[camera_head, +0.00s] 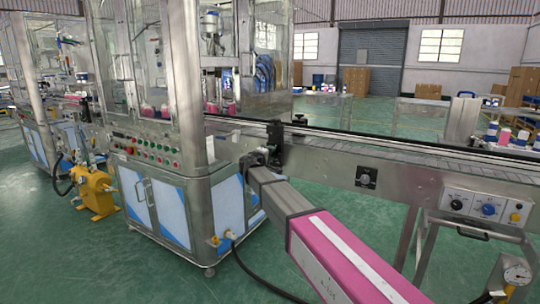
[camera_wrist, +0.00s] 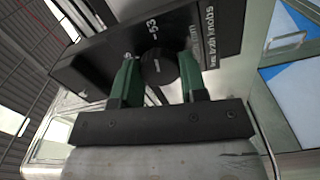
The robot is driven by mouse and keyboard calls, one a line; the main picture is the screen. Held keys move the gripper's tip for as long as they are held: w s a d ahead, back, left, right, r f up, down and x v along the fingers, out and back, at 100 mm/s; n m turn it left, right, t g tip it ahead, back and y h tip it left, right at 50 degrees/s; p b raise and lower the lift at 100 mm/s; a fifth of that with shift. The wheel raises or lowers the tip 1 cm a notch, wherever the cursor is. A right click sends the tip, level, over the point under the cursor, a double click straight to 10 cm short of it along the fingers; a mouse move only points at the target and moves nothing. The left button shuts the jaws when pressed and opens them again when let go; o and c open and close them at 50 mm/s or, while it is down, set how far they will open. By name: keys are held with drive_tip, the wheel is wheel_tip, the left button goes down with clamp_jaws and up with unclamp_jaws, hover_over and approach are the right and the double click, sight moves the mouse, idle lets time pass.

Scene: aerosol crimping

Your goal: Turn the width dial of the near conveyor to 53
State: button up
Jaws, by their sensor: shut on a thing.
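The width dial (camera_wrist: 158,68) is a round black knob on a black plate (camera_wrist: 95,70) in the wrist view. A white "53" mark is printed on the plate beside it, and a small pale mark shows on the knob's face. My gripper (camera_wrist: 160,78) has its two green fingers on opposite sides of the dial and is shut on it. In the head view, my gripper (camera_head: 256,160) is at the side of the near conveyor (camera_head: 330,165), by a black bracket (camera_head: 276,142); the dial itself cannot be made out there.
A steel machine cabinet with a button panel (camera_head: 145,150) stands just left of my gripper. A control box with knobs (camera_head: 487,207) is on the conveyor's right part. A yellow pump (camera_head: 95,192) stands on the green floor at left.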

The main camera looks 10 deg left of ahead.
drive_tip(key=o, duration=0.9)
drive_tip(key=v, duration=1)
drive_tip(key=shift+s+a, duration=0.15)
drive_tip(key=shift+s, duration=0.25)
